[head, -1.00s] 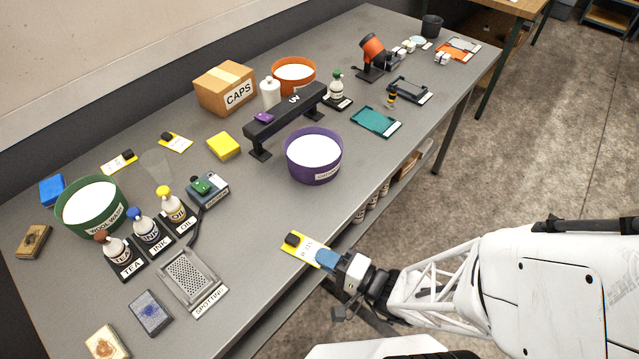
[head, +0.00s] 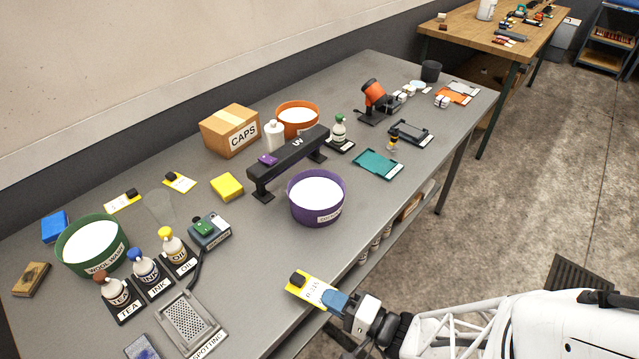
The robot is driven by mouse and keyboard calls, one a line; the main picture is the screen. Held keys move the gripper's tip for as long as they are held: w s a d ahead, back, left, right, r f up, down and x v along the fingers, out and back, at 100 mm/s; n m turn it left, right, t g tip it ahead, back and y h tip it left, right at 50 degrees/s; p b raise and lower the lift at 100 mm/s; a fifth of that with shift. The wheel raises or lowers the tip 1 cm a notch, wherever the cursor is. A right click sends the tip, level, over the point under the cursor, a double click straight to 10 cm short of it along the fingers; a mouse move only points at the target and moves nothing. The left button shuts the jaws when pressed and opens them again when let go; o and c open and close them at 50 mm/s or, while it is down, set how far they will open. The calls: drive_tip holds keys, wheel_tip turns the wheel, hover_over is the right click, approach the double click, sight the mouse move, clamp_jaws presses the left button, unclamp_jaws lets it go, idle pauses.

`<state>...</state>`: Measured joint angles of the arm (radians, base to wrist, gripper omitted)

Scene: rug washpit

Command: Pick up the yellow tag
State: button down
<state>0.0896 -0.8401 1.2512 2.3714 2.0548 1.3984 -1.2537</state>
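A yellow tag (head: 312,287) with a white printed label and a black clip at its far end is at the table's front edge. My gripper (head: 334,299), with blue fingertips, is shut on the near end of this tag. The tag appears held out flat, though I cannot tell its exact height over the table. Two similar yellow-and-white tags with black clips lie at the back left of the table, one on the left (head: 122,202) and one on the right (head: 179,182).
A purple tub (head: 317,210) stands beyond my gripper. The spotting tray (head: 188,322) and labelled bottles stand to the left. A green tub (head: 92,262), a yellow block (head: 227,187) and a CAPS box (head: 230,131) are farther back. Bare grey tabletop lies left of the held tag.

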drive_tip(key=s+d+r, duration=0.4)
drive_tip(key=s+d, duration=0.3)
drive_tip(key=d, duration=0.3)
drive_tip(key=shift+s+d+r, duration=0.3)
drive_tip(key=shift+r, duration=0.05)
idle(1.7)
drive_tip(key=shift+w+a+f, duration=0.1)
drive_tip(key=shift+w+a, duration=0.1)
drive_tip(key=shift+a, duration=0.05)
idle(0.6)
drive_tip(key=shift+w+a+f, duration=0.25)
drive_tip(key=shift+w+a, duration=0.25)
drive_tip(key=shift+w+a+f, duration=0.25)
drive_tip(key=shift+w+a, duration=0.2)
drive_tip(key=shift+a, duration=0.05)
drive_tip(key=shift+a, duration=0.1)
drive_tip(key=shift+a, duration=0.15)
idle(1.4)
drive_tip(key=shift+w, duration=0.15)
idle(0.7)
